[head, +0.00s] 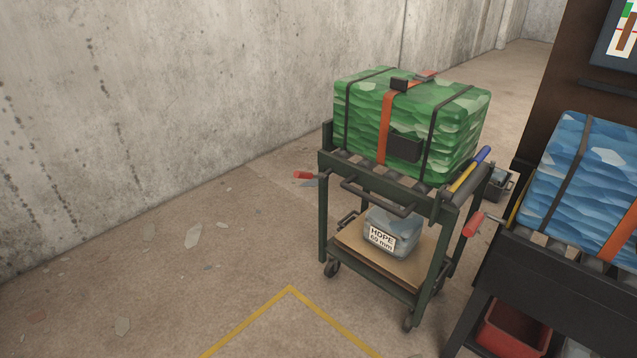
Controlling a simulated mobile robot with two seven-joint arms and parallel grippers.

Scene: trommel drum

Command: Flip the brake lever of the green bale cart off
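The green bale cart (323,215) stands in the middle right of the head view, with a dark green frame, casters and a roller top. A green bale (455,128) with black straps and an orange strap lies on it. A short red-tipped lever (304,175) sticks out at the cart's left side; its mount is hidden behind the frame. A second red handle (472,224) shows at the right, between this cart and the black stand; I cannot tell which it belongs to. I cannot tell for certain which is the brake lever. Neither gripper is in view.
A black stand (510,275) with a blue bale (580,178) is close at the right, a red bin (513,328) beneath it. A tub labelled HDPE (395,232) sits on the cart's lower shelf. A concrete wall (170,90) runs behind. The floor at left is mostly clear.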

